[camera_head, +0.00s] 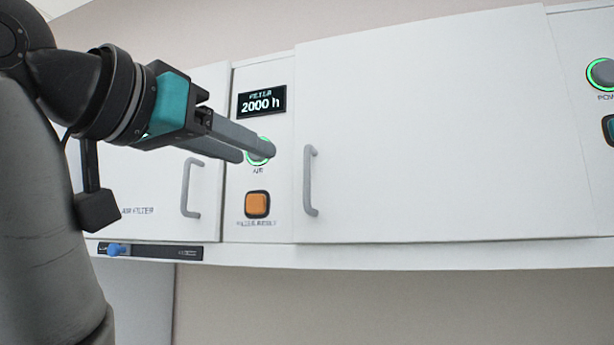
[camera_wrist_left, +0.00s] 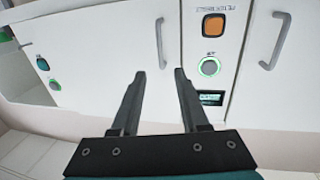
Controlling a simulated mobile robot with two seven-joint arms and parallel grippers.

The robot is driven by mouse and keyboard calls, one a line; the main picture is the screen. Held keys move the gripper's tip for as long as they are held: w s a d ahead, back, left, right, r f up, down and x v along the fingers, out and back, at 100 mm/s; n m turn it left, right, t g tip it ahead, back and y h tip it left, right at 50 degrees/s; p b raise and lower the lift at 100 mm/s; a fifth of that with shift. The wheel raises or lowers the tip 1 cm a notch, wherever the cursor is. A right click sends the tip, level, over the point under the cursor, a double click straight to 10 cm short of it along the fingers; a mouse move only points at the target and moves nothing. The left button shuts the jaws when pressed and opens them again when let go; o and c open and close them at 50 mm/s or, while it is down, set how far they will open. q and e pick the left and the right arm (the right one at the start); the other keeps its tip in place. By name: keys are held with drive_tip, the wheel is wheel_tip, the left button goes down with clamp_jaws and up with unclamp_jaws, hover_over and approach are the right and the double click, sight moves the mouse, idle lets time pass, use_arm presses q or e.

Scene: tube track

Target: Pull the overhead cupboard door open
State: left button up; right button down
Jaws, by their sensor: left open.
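The overhead cupboard has a large white door (camera_head: 430,130) on the right, with a grey vertical bar handle (camera_head: 311,180) near its left edge. The door looks shut or nearly so; I cannot tell exactly. My left gripper (camera_head: 252,152) is open and empty, its fingers pointing right, left of that handle in the head view. In the upside-down wrist view, the open left gripper (camera_wrist_left: 160,73) has the large door's handle (camera_wrist_left: 160,43) just beyond and between its fingertips. No contact shows. My right gripper is not in view.
A smaller air filter door (camera_head: 150,185) with its own handle (camera_head: 190,187) is at left. The panel between holds a 2000 h display (camera_head: 262,102), a green-ringed button (camera_head: 260,150) and an orange button (camera_head: 257,204). A slider strip (camera_head: 150,251) sits below.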

sight(305, 173)
use_arm(q)
drive_tip(key=p+x, duration=0.4)
drive_tip(key=x, duration=1.1)
drive_tip(key=shift+d+p, duration=0.1)
drive_tip(key=shift+p, duration=0.3)
clamp_jaws()
idle(0.6)
